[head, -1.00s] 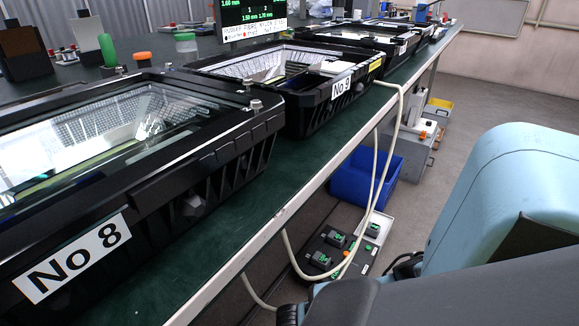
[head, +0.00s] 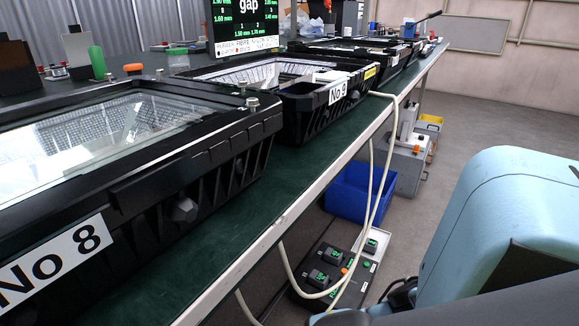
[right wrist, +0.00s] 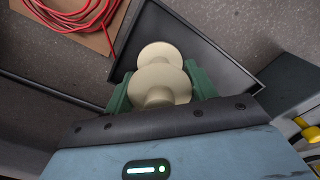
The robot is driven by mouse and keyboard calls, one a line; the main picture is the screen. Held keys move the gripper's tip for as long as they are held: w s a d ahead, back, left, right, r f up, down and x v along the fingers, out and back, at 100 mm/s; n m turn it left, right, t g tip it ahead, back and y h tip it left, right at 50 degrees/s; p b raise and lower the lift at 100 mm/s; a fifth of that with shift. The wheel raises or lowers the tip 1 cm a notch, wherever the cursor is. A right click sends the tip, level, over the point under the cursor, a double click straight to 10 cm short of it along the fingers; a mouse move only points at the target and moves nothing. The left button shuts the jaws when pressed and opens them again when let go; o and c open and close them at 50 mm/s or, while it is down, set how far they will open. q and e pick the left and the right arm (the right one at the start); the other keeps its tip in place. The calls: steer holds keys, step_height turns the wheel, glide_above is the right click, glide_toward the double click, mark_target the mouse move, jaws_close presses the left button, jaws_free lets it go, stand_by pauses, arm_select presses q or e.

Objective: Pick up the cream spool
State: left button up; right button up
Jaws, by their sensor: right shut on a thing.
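The cream spool (right wrist: 158,80) is in the middle of the right wrist view, with two round flanges. My right gripper (right wrist: 161,88) has its green fingers on either side of the spool and is shut on it. A dark grey tray (right wrist: 222,57) shows behind and around the spool. I cannot tell whether the spool touches the tray. In the head view my light blue right arm is at the right, and its gripper and the spool are not seen. My left gripper is in neither view.
A red cable coil (right wrist: 75,14) lies on brown cardboard beside the tray. In the head view, black floodlight housings No 8 (head: 190,150) and No 9 (head: 310,118) stand on the green bench (head: 250,190). A cream cable (head: 372,180) hangs over its edge, near a blue bin (head: 350,195).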

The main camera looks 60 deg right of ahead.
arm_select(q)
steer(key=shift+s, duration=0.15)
arm_select(e)
steer(key=shift+r, duration=0.1)
